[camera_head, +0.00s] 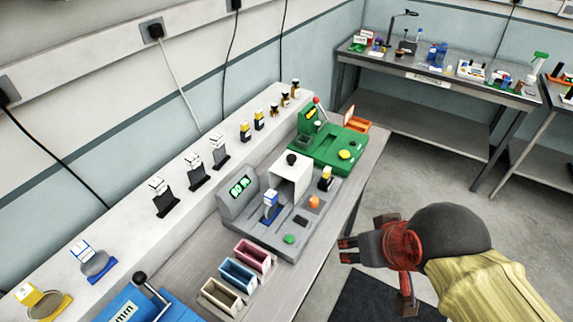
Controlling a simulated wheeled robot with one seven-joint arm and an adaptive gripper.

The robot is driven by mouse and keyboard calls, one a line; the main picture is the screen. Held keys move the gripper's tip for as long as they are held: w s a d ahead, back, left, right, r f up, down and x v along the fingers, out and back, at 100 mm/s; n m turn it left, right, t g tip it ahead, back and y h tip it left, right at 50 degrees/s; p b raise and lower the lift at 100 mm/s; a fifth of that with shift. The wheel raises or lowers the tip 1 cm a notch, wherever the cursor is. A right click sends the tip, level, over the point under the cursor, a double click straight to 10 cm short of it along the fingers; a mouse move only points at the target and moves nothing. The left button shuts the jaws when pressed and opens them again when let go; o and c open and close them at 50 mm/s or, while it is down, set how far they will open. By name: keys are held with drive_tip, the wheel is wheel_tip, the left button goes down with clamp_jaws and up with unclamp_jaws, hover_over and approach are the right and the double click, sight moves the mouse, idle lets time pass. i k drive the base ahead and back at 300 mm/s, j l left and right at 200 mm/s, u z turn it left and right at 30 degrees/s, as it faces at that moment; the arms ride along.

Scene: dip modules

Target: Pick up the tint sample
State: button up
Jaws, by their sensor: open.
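I cannot tell for certain which item is the tint sample. A small blue piece with a pale top (270,206) stands upright in the grey machine (262,232) with a green display on the bench. Several small labelled samples stand on the ledge behind: white-topped ones on dark stands (195,172) and smaller yellow-and-dark ones (258,120). A dark piece with a yellow top (325,178) stands at the machine's right side. My gripper (346,250) is open and empty, off the bench's right edge over the floor, apart from all of these.
Three open bins, pink (254,256), blue (238,275) and cream (219,297), sit in front of the grey machine. A green machine (328,140) stands farther back, a blue one (132,306) nearer. A cluttered side table (440,80) stands beyond clear floor.

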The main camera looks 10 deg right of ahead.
sight(221, 158)
drive_tip(key=l+u, duration=0.15)
drive_tip(key=u, duration=0.25)
drive_tip(key=l+u, duration=0.2)
drive_tip(key=u, duration=0.2)
drive_tip(key=l+u, duration=0.15)
drive_tip(key=u, duration=0.3)
